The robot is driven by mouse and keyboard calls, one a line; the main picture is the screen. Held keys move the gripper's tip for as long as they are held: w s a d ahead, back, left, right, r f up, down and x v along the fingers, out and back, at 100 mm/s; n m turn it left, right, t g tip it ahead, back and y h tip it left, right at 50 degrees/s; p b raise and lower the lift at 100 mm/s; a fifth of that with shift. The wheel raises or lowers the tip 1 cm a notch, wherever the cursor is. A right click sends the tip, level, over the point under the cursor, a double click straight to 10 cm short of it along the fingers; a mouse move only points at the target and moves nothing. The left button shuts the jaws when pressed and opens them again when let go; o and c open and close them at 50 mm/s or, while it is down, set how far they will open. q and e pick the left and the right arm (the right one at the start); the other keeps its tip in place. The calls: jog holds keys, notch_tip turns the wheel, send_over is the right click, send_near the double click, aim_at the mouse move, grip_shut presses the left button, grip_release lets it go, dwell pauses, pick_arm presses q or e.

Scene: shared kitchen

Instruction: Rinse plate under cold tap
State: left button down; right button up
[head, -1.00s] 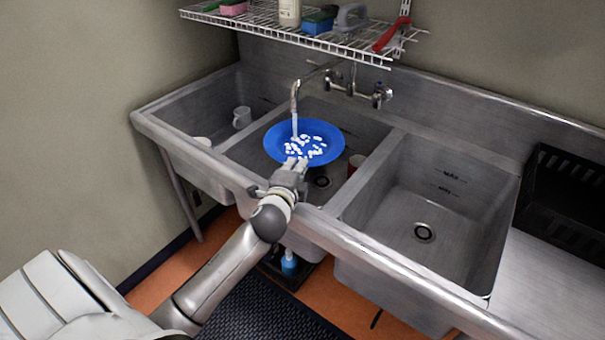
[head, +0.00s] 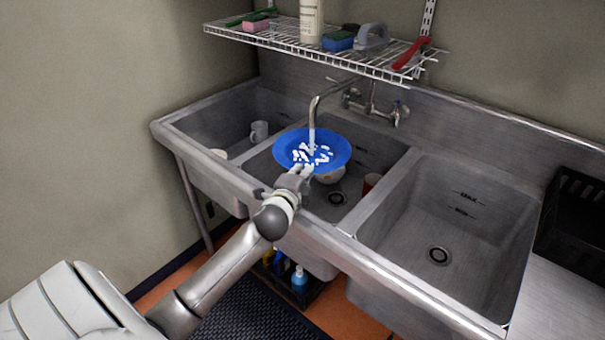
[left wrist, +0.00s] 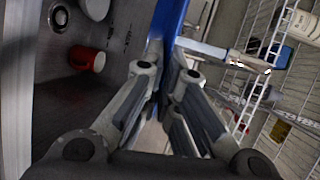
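The blue plate (head: 341,150) is held in the air over the middle basin, with many small white bits spread on it. My left gripper (head: 300,172) is shut on its near rim. In the left wrist view the plate (left wrist: 172,18) shows edge-on, pinched between the fingertips (left wrist: 160,52). The tap spout (head: 313,108) hangs directly above the plate, its lower end overlapping the plate's far part. A pale streak below the spout looks like water, but it is hard to tell from the white bits. The tap handles (head: 398,112) are on the back wall. My right gripper is out of view.
Below the plate, the middle basin holds a white bowl (head: 331,176) and a red cup (head: 371,182). A grey mug (head: 259,131) stands in the left basin. The right basin (head: 445,205) is empty. A wire shelf (head: 290,42) with cleaning items hangs above the tap.

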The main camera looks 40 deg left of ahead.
pick_arm(q)
jog(key=shift+r, duration=0.15)
dwell(0.3)
jog(key=s+d+p, duration=0.1)
jog(key=s+d, duration=0.3)
jog(key=d, duration=0.6)
